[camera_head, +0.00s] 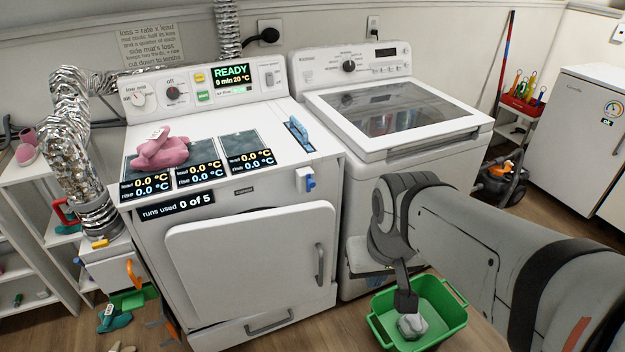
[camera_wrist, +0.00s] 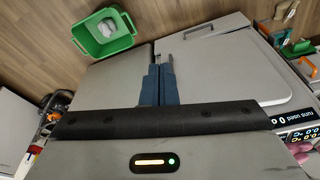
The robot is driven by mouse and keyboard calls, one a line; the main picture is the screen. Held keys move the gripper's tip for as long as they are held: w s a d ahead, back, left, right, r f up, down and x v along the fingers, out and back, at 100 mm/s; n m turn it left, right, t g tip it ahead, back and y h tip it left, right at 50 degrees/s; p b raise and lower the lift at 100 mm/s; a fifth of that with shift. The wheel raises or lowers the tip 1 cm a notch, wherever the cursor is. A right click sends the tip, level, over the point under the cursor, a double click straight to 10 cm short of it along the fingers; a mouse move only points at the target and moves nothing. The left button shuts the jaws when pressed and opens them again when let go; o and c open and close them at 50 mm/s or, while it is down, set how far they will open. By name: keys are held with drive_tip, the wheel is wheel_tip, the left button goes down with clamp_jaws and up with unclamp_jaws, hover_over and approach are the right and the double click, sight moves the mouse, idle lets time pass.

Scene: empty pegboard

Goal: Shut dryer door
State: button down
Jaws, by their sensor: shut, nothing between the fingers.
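The white dryer (camera_head: 240,172) stands at the left of the head view. Its door (camera_head: 235,262) is a large rounded panel with an upright grey handle (camera_head: 320,263) near its right edge. The door's top edge is not parallel to the dryer's front, so it looks slightly ajar at the handle side; the exact gap is hard to tell. My gripper (camera_head: 405,300) is shut and empty, pointing down to the right of the door, apart from it. In the wrist view, its blue fingers (camera_wrist: 157,80) are together, with a white panel, seemingly the door (camera_wrist: 235,75), to their right.
A white washer (camera_head: 400,125) stands right of the dryer. A green basket (camera_head: 455,330) with pale cloth sits on the floor below my gripper. A white shelf (camera_head: 30,240) and silver duct (camera_head: 75,150) are at the left. Floor shows in front of the dryer.

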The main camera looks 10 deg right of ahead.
drive_tip(key=shift+d+f, duration=0.1)
drive_tip(key=n+t+y+b, duration=0.25)
drive_tip(key=t+b, duration=1.25)
drive_tip(key=b, duration=1.8)
approach(333, 232)
drive_tip(key=shift+m, duration=0.45)
drive_tip(key=w, duration=0.1)
drive_tip(key=w+b, duration=0.1)
drive_tip(key=w, duration=0.3)
drive_tip(key=shift+a+f, duration=0.25)
drive_tip(key=shift+a, duration=0.1)
drive_tip(key=shift+w+r+b, duration=0.15)
drive_tip(key=shift+w+b, duration=0.2)
drive_tip(key=shift+w, duration=0.5)
drive_tip(key=shift+a, duration=0.1)
